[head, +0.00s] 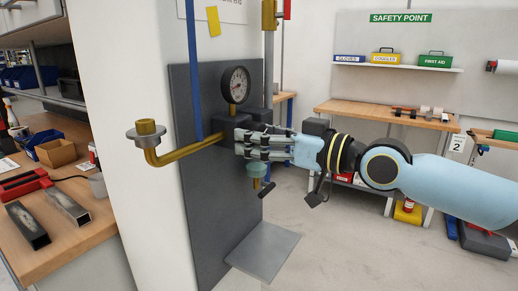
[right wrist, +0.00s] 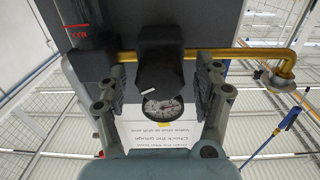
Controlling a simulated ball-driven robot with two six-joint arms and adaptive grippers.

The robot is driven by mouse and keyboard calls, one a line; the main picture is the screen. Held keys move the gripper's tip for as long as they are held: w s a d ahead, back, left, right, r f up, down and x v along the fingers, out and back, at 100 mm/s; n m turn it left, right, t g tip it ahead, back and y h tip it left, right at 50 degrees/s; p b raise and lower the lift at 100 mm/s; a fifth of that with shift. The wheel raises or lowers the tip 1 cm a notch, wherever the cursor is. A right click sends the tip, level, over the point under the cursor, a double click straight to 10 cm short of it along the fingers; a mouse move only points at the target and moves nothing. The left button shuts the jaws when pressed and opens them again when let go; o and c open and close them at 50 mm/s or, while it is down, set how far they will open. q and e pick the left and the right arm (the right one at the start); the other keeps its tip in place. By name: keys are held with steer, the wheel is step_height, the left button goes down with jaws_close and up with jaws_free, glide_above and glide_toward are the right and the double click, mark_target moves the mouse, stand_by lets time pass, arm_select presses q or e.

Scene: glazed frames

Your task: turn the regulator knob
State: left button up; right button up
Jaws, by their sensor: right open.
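The regulator knob (right wrist: 160,62) is a dark block with a small white mark, in the middle of the right wrist view. My right gripper (right wrist: 163,78) is open, with one finger on each side of the knob and visible gaps between. In the head view my right gripper (head: 240,143) reaches in from the right to the front of the regulator, and its fingers hide the knob. A round gauge (head: 236,84) stands above the regulator; it also shows below the knob in the right wrist view (right wrist: 162,108). My left gripper is not in view.
A brass pipe (head: 185,152) runs left from the regulator to a grey flanged fitting (head: 146,132). A teal bowl (head: 257,170) hangs below the gripper. The dark panel (head: 205,200) stands behind.

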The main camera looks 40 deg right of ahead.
steer(key=shift+w, duration=0.2)
steer(key=shift+c, duration=0.2)
steer(key=c, duration=1.1)
steer(key=shift+m, duration=0.5)
steer(key=o, duration=1.1)
steer(key=shift+o, duration=0.2)
